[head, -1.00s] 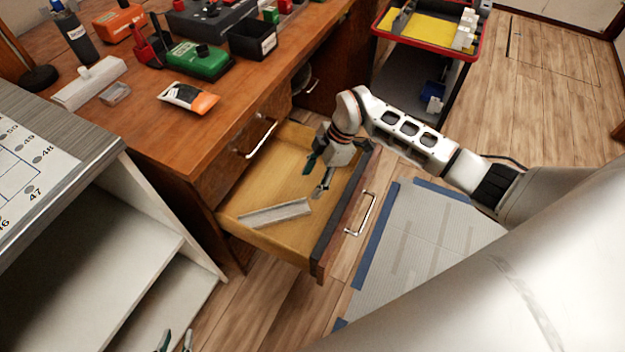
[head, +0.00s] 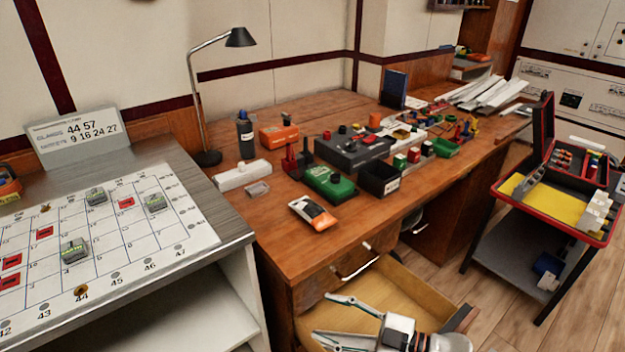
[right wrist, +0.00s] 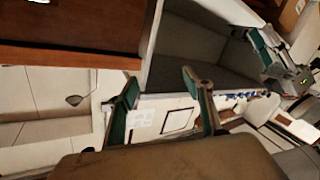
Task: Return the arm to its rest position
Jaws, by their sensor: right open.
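My right gripper (head: 320,317) is open at the bottom of the head view, over the pulled-out wooden drawer (head: 405,292). Its two green-lined fingers point left and hold nothing. They also stand wide apart in the right wrist view (right wrist: 160,92), with nothing between them. What appears to be my left gripper (right wrist: 262,48) shows at the right of the right wrist view, its teal fingers apart and empty. It is outside the head view. The part of the drawer floor behind my right gripper is hidden.
The desk (head: 265,225) above the drawer carries a lamp (head: 207,100), an orange-and-white packet (head: 313,212), a green device (head: 330,184) and a black bin (head: 379,179). A numbered panel (head: 110,235) tops the grey cabinet at left. A red-rimmed cart (head: 535,219) stands right.

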